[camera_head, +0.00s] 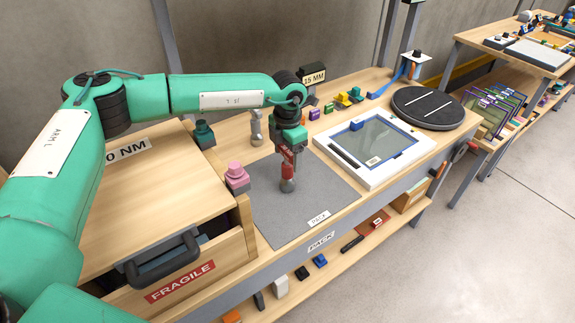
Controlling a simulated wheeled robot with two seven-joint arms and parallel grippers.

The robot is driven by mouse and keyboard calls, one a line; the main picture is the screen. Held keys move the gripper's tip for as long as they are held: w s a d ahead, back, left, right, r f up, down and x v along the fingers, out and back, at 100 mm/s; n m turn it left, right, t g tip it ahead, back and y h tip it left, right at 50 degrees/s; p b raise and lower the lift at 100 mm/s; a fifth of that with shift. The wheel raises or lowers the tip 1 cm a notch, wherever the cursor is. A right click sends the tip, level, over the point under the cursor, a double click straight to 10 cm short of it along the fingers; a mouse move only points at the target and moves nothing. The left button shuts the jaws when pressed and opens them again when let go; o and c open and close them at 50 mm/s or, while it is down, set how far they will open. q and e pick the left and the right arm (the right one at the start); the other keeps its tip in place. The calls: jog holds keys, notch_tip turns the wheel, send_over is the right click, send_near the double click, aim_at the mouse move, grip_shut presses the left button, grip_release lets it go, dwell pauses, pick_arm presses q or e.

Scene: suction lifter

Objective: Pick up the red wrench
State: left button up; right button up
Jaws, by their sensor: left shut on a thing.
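My left gripper (290,150) reaches in from the left and points down over the grey mat (262,208). It is shut on the red wrench (288,172), which hangs roughly upright below the fingers, with a grey head at its lower end. I cannot tell whether that lower end touches the mat. The fingers hide the wrench's upper part. My right gripper is not in view.
A wooden box with a drawer marked FRAGILE (180,281) stands left of the mat. A pink knob-like piece (237,175) stands by the mat's left edge. A white framed tray (412,150) and a black turntable (428,106) lie to the right. The mat around the wrench is clear.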

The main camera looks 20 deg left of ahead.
pick_arm(q)
jog(key=shift+r, duration=0.5)
notch_tip(320, 180, up, 19)
jog(key=b, duration=0.3)
jog(key=shift+b, duration=0.4)
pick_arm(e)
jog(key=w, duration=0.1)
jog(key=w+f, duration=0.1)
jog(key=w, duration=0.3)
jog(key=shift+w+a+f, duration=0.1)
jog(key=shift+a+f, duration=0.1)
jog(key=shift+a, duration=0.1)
